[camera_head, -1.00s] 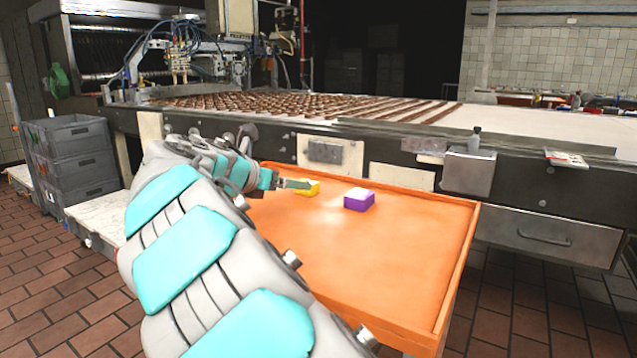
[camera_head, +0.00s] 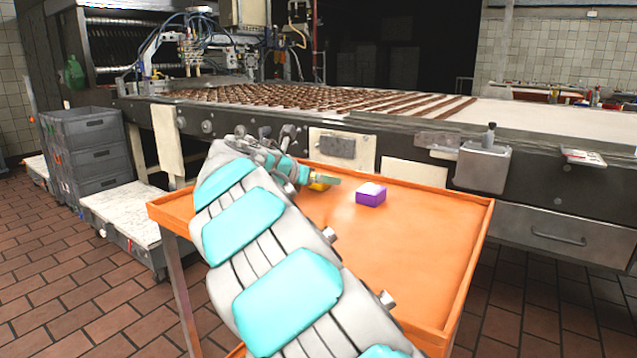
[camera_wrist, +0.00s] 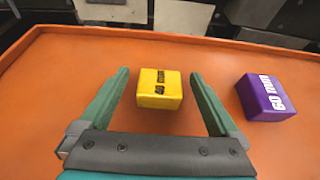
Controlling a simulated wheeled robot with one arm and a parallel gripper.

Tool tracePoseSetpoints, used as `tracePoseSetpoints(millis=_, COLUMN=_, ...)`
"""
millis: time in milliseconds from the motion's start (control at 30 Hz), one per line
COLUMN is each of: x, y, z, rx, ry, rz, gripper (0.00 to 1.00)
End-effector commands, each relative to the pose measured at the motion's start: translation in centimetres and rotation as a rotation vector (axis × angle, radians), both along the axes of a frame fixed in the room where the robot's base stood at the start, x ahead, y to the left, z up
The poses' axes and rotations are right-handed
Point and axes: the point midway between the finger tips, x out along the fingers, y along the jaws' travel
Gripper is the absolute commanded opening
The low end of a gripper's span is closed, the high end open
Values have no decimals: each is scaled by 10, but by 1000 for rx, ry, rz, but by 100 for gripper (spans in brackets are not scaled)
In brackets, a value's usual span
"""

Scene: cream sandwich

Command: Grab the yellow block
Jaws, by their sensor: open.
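The yellow block (camera_wrist: 160,90) has dark lettering on top and sits on the orange tray table (camera_wrist: 55,75). In the wrist view it lies between my open gripper's (camera_wrist: 160,85) two green fingers, with a gap on each side; I cannot tell the height difference. In the head view my gripper (camera_head: 325,181) hides most of the yellow block (camera_head: 319,187), leaving only a small part showing. The tray table (camera_head: 400,255) is also in that view.
A purple block (camera_head: 371,194) with white lettering stands right of the yellow one; the wrist view shows it (camera_wrist: 265,97) outside the right finger. The table has a raised rim (camera_head: 465,262). A conveyor (camera_head: 400,118) runs behind it. The table's front right is clear.

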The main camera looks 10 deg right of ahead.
Motion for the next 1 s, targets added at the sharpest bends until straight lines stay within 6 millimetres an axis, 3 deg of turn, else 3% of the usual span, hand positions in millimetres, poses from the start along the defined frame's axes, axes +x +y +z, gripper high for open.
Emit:
tracePoseSetpoints(millis=67, x=0, y=0, z=0, rx=0, ry=0, rz=0, gripper=92)
tracePoseSetpoints(millis=833, x=0, y=0, z=-1, rx=1, ry=1, rz=0, gripper=5)
tracePoseSetpoints(millis=1000, x=0, y=0, z=-1, rx=1, ry=1, rz=0, gripper=5)
